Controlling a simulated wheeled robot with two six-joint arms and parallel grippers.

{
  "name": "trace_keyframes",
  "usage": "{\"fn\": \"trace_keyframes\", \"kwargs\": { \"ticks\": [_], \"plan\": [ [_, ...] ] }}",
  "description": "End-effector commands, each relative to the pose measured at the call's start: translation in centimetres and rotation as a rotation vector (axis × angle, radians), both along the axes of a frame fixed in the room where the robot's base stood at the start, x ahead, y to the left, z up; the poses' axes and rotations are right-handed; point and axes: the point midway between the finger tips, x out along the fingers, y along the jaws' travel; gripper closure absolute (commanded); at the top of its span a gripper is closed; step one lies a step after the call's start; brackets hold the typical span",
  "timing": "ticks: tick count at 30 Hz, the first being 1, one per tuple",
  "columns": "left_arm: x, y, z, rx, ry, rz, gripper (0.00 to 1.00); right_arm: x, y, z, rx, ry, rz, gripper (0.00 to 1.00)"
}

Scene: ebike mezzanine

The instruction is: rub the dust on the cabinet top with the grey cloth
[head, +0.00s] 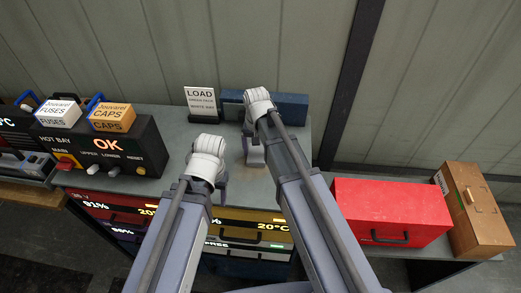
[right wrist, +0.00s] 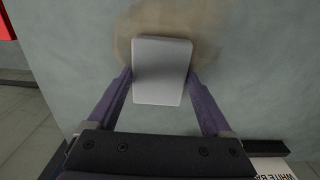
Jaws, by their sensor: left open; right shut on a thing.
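The grey cloth (right wrist: 162,72) looks like a pale grey folded pad in the right wrist view. My right gripper (right wrist: 161,86) is shut on it, one finger on each side. The dust (right wrist: 208,40) is a brownish patch on the grey-green cabinet top (right wrist: 250,90), showing around the far end and sides of the cloth. Whether the cloth touches the top cannot be told. In the head view my right gripper (head: 255,155) is low over the cabinet top (head: 294,152), and my arm hides the dust there. My left gripper (head: 222,186) is open near the cabinet's front edge.
A LOAD sign (head: 201,101) and a blue box (head: 290,107) stand along the back. A black control box (head: 120,157) with fuse and caps boxes stands left. A red case (head: 390,211) and wooden box (head: 470,208) stand right.

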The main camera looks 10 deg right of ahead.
Motion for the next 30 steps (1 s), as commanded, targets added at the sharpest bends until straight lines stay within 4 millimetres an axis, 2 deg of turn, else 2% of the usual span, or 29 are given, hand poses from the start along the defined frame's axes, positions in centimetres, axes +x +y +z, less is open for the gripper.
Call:
{"fn": "trace_keyframes", "kwargs": {
  "ticks": [15,24,30],
  "plan": [
    [0.0,0.0,0.2,0.0,0.0,0.0,0.41,1.0,3.2,0.2,0.003,-0.001,0.003,0.6],
    [0.0,0.0,0.1,0.0,0.0,0.0,0.41,1.1,3.7,0.1,0.002,-0.001,0.001,0.6],
    [0.0,0.0,0.0,0.0,0.0,0.0,0.41,1.5,4.9,0.0,0.002,-0.001,0.003,0.6]
  ]
}}
